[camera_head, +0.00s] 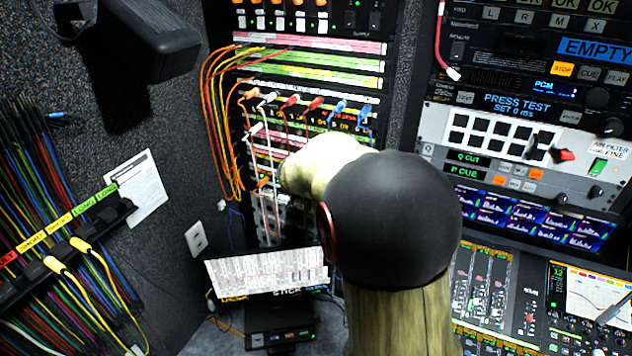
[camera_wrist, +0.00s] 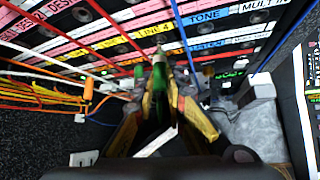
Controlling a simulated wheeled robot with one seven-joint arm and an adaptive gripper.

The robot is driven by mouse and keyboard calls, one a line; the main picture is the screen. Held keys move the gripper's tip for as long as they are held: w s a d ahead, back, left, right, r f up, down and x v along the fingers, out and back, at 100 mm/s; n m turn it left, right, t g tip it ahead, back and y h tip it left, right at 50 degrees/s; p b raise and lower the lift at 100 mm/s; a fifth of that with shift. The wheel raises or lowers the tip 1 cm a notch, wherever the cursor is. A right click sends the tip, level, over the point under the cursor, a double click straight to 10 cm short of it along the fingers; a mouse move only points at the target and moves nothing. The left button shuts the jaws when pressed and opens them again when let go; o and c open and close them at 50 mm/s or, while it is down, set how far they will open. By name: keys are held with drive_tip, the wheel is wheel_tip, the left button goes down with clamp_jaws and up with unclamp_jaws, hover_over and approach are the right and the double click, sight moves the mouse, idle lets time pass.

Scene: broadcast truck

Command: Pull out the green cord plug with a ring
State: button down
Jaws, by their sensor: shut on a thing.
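In the wrist view a green plug (camera_wrist: 160,82), with a pale metal tip pointing up the picture, sits between the yellow-and-black fingers of my gripper (camera_wrist: 163,92). The gripper is shut on it. The tip points at the labelled patch panel (camera_wrist: 150,33); I cannot tell whether it is in a socket or clear of it. A small white piece (camera_wrist: 155,141) lies between the fingers lower down; I cannot tell whether it is a ring. In the head view my own arm hides the gripper and the plug in front of the patch panel (camera_head: 310,62).
Red and blue cords cross the panel close around my gripper. Orange and yellow cords (camera_head: 212,110) hang left of the panel. A rack of hanging cords (camera_head: 60,240) is on the left wall.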

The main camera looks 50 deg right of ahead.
drive_tip(key=shift+s+a, duration=0.15)
drive_tip(key=shift+a, duration=0.4)
idle(0.5)
drive_tip(key=shift+s+a+b, duration=0.25)
drive_tip(key=shift+a+b, duration=0.05)
drive_tip(key=shift+a, duration=0.45)
drive_tip(key=shift+s+a+b, duration=0.25)
drive_tip(key=shift+a, duration=0.5)
drive_tip(key=shift+a, duration=0.15)
drive_tip(key=shift+s+a+b, duration=0.15)
drive_tip(key=shift+s+a, duration=0.05)
drive_tip(key=shift+a, duration=0.45)
drive_tip(key=shift+s+a+b, duration=0.15)
drive_tip(key=shift+s+a, duration=0.05)
drive_tip(key=shift+a, duration=0.45)
